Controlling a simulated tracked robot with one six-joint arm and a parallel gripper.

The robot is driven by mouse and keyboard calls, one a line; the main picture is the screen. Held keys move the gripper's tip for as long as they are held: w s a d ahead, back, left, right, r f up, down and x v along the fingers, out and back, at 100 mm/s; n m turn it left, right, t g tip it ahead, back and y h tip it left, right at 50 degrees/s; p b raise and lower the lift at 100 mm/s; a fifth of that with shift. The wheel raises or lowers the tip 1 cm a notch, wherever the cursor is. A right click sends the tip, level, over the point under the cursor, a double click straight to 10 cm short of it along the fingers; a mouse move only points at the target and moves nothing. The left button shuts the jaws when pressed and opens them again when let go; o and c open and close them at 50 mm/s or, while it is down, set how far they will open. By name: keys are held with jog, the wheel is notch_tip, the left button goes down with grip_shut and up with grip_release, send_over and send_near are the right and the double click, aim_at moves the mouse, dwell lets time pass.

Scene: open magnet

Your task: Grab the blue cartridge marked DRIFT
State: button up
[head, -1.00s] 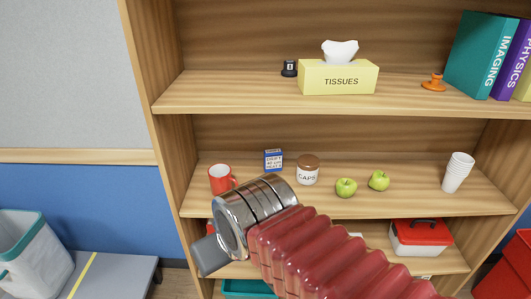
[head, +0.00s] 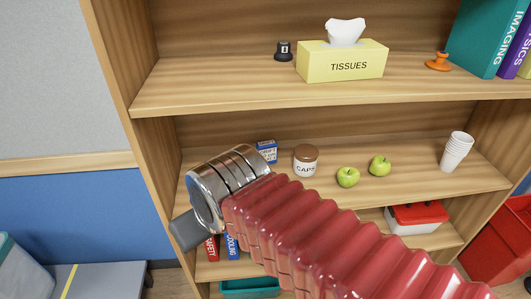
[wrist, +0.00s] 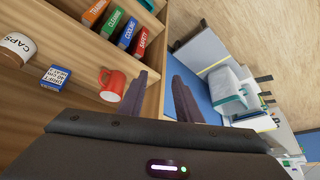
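The blue cartridge marked DRIFT (head: 267,151) stands on the middle shelf (head: 420,186), left of the CAPS jar (head: 305,161). Its lower part is hidden behind my arm in the head view. The cartridge (wrist: 55,77) shows at the left of the wrist view, between the jar and a red mug (wrist: 112,84). My gripper (wrist: 160,76) is open and empty, with its two dark fingers apart. The cartridge is well to the left of the fingers, not between them. In the head view my arm hides the fingers.
The upper shelf (head: 220,86) holds a tissue box (head: 342,61). Colored binders (wrist: 128,33) are on the shelf below. The shelf's left side panel (head: 112,60) is near my gripper.

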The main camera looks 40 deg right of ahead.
jog(key=shift+o, duration=0.5)
jog(key=shift+o, duration=0.7)
jog(key=shift+w+d, duration=0.15)
jog(key=o, duration=0.8)
jog(key=w+d+h, duration=0.1)
jog(key=w+d, duration=0.1)
jog(key=d, duration=0.1)
jog(key=w+d+f+m+t, duration=0.1)
jog(key=w+d, duration=0.2)
jog(key=w+d+m+h, duration=0.1)
jog(key=w+d, duration=0.1)
jog(key=d, duration=0.1)
jog(key=shift+w+d+f+t+h, duration=0.3)
jog(key=shift+d+f+t, duration=0.05)
jog(key=shift+t, duration=0.05)
jog(key=shift+o, duration=0.7)
jog(key=w+d+f+m+t+h, duration=0.1)
jog(key=w+d, duration=0.3)
jog(key=d, duration=0.4)
jog(key=shift+f+h, duration=0.25)
jog(key=shift+h, duration=0.05)
jog(key=m+t+h, duration=0.1)
jog(key=m+t, duration=0.1)
jog(key=t, duration=0.2)
send_near(269, 149)
jog(key=s, duration=0.2)
jog(key=shift+a+r, duration=0.15)
jog(key=shift+a, duration=0.2)
jog(key=shift+w, duration=0.15)
jog(key=shift+x, duration=4.15)
